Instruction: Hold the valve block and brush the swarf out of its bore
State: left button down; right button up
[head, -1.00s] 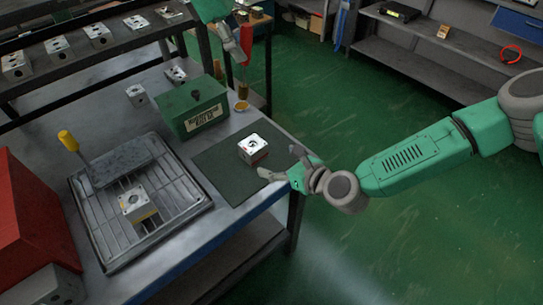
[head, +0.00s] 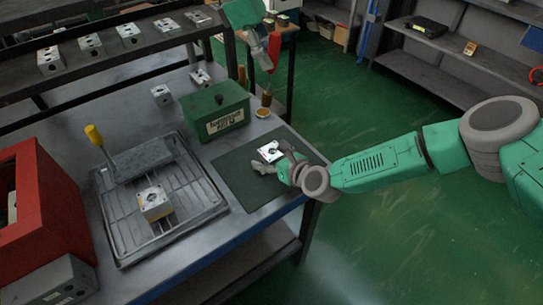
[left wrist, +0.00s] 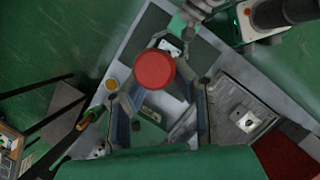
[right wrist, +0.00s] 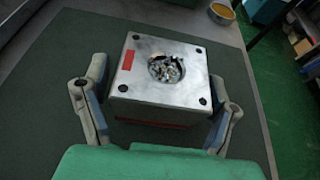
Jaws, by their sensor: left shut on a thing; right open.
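A pale metal valve block (head: 268,151) sits on the dark mat (head: 237,178). In the right wrist view the block (right wrist: 160,78) has grey swarf (right wrist: 166,69) in its round bore and a red mark on its top. My right gripper (right wrist: 156,105) is open, one finger on each side of the block, with gaps visible. In the head view my right gripper (head: 285,165) partly covers the block. My left gripper (head: 266,50) is raised beyond the bench's back right corner. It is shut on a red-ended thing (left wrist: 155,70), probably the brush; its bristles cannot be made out.
A green labelled box (head: 216,112) and a small amber dish (head: 262,113) stand behind the mat. A red cabinet (head: 45,200) stands at far left. Several blocks line the shelf (head: 20,90).

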jog(key=c, duration=1.7)
pick_arm(q)
jog(key=shift+s+d+f+n, duration=0.3)
jog(key=shift+s+d+f, duration=0.15)
jog(key=shift+d+f, duration=0.15)
jog(key=shift+s+d+f+n, duration=0.3)
jog(key=shift+s+d+f, duration=0.15)
jog(key=shift+d, duration=0.25)
pick_arm(e)
jog(key=shift+o, duration=0.2)
jog(key=shift+d, duration=0.1)
pick_arm(q)
notch_tip(320, 180, down, 12)
jog(key=a+n+t, duration=0.2)
jog(key=n+t, duration=0.1)
jog(key=n, duration=0.4)
jog(key=shift+w+a+r+n+h, duration=0.2)
jog(key=shift+w+a+n+h, duration=0.1)
jog(key=shift+w+h, duration=0.15)
